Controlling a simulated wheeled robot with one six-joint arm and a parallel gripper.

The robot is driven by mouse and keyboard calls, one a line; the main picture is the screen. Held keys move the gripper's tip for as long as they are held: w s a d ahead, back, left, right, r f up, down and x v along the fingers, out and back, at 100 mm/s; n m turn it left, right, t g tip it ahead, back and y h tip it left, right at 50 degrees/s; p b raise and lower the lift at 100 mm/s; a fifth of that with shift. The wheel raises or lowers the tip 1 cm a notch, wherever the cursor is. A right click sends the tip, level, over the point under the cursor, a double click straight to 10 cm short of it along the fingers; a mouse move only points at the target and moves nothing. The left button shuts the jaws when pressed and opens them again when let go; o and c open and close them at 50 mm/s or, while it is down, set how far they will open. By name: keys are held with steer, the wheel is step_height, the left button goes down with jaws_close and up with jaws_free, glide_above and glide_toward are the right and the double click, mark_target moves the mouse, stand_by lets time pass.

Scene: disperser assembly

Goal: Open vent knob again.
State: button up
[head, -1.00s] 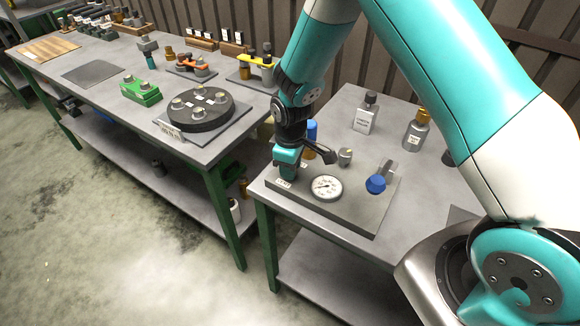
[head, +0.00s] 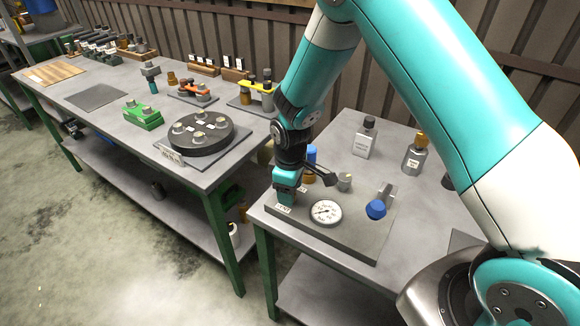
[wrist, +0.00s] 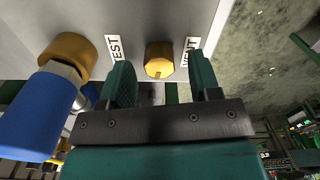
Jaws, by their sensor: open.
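The vent knob (wrist: 159,60) is a brass, faceted knob on the grey panel in the wrist view, beside a label (wrist: 191,47) partly covered by a finger. My gripper (wrist: 160,72) is open, with one teal finger on each side of the knob in the picture. I cannot tell whether either finger touches it. In the head view, my gripper (head: 287,196) points down over the left front corner of the panel (head: 350,238) and hides the vent knob there.
A pressure gauge (head: 326,213), a grey knob (head: 344,181) and a blue-handled valve (head: 376,209) stand close to the right of my gripper. A blue and brass fitting (wrist: 40,112) is close on the left in the wrist view. Bottles (head: 364,138) stand behind the panel.

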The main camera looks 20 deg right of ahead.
step_height(320, 180, up, 16)
steer(key=b, duration=0.2)
steer(key=shift+r, duration=0.25)
steer(key=shift+s, duration=0.1)
steer(key=s+a+r+m+y, duration=0.1)
steer(key=s+r, duration=0.3)
steer(key=s, duration=0.8)
steer(key=s+a+r+m+y, duration=0.1)
steer(key=s+a+r+y, duration=0.2)
steer(key=s, duration=0.9)
steer(key=shift+s+a+r+m, duration=0.2)
steer(key=shift+a+r+m, duration=0.15)
steer(key=shift+r, duration=0.4)
